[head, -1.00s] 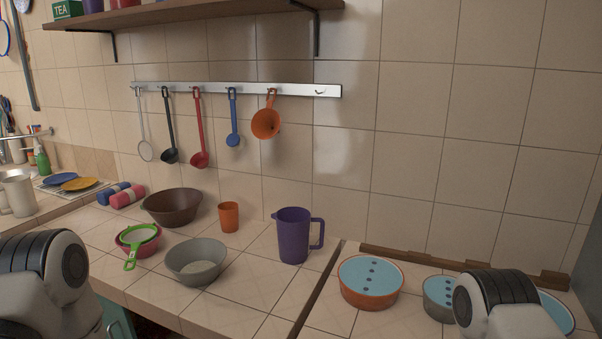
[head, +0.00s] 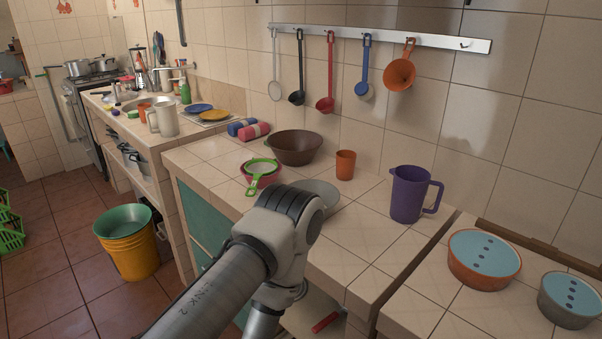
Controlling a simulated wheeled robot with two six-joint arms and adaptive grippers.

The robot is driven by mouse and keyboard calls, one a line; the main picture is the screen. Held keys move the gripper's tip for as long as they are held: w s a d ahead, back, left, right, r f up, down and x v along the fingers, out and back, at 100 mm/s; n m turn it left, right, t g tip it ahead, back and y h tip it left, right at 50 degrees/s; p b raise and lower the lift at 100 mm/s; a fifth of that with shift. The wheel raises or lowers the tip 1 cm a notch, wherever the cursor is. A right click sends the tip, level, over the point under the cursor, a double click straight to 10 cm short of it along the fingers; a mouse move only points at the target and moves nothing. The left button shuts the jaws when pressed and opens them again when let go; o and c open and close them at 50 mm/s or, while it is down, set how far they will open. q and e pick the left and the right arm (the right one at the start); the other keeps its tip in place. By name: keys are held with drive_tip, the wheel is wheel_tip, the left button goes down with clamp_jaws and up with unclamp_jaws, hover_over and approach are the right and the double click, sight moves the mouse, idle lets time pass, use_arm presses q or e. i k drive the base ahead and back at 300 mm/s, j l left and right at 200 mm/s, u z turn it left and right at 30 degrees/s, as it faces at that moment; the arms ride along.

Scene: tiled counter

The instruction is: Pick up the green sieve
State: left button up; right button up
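The green sieve (head: 261,168) has a green rim and handle. It rests in a pink-red bowl (head: 268,180) near the front left of the tiled counter, with its handle pointing toward the front edge. One of my arms crosses the lower middle of the head view, its joint just right of and in front of the sieve and bowl. Its gripper is out of the picture or hidden. My other gripper is not in view.
A brown bowl (head: 295,147) stands behind the sieve, and a grey bowl (head: 321,191) is partly hidden by my arm. An orange cup (head: 345,164) and a purple jug (head: 409,194) stand further right. Lidded bowls (head: 484,259) sit at the right.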

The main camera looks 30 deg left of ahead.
sight(258, 167)
drive_tip(key=j+z, duration=0.4)
drive_tip(key=k+j+z, duration=0.1)
drive_tip(key=j+z, duration=0.3)
drive_tip(key=k+j+z, duration=0.2)
drive_tip(key=j+z, duration=0.25)
drive_tip(key=j, duration=0.15)
